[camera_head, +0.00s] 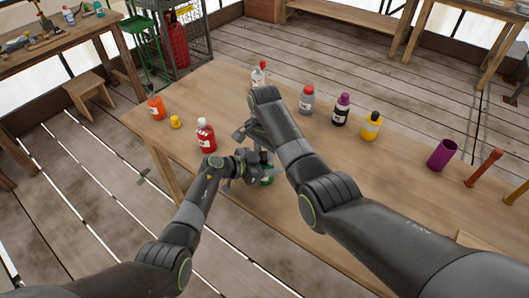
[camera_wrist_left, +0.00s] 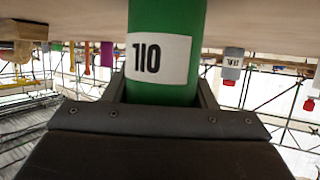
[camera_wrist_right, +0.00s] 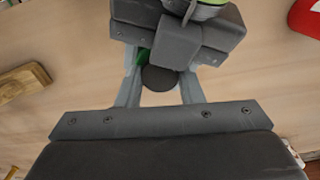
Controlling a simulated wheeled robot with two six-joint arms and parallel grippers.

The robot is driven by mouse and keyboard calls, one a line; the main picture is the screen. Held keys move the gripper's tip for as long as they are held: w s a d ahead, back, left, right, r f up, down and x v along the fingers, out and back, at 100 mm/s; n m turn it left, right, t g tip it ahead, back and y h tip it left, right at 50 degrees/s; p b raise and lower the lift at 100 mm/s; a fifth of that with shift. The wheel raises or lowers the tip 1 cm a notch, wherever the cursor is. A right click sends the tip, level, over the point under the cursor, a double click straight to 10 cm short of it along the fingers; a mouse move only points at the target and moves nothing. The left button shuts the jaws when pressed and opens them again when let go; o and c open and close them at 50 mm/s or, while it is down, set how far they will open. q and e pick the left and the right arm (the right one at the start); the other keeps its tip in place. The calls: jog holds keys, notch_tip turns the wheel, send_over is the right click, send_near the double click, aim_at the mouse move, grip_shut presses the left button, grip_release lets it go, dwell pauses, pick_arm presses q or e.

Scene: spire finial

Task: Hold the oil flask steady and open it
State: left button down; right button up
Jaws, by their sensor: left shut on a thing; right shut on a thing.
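The oil flask is a green cylinder (camera_wrist_left: 165,85) with a white label whose lettering appears upside down in the left wrist view. Only a little green of it (camera_head: 267,182) shows in the head view, among my grippers. My left gripper (camera_head: 250,166) is shut around the flask's body, its fingers on either side below the label in the left wrist view. My right gripper (camera_wrist_right: 160,88) is shut on the flask's dark round cap (camera_wrist_right: 159,78). A sliver of green shows beside the cap. My arms hide most of the flask, and I cannot tell whether the cap is loose.
A red bottle (camera_head: 205,136), an orange bottle (camera_head: 156,106) and a small yellow item (camera_head: 175,122) stand left on the table. White (camera_head: 259,77), grey (camera_head: 306,101), dark (camera_head: 341,110) and yellow (camera_head: 371,127) bottles stand behind. A purple cup (camera_head: 441,154) is right.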

jog(key=o, duration=1.1)
jog(key=shift+r, duration=2.35)
jog(key=shift+c, duration=0.6)
notch_tip(320, 180, up, 3)
jog(key=m, duration=0.3)
jog(key=shift+f, duration=3.85)
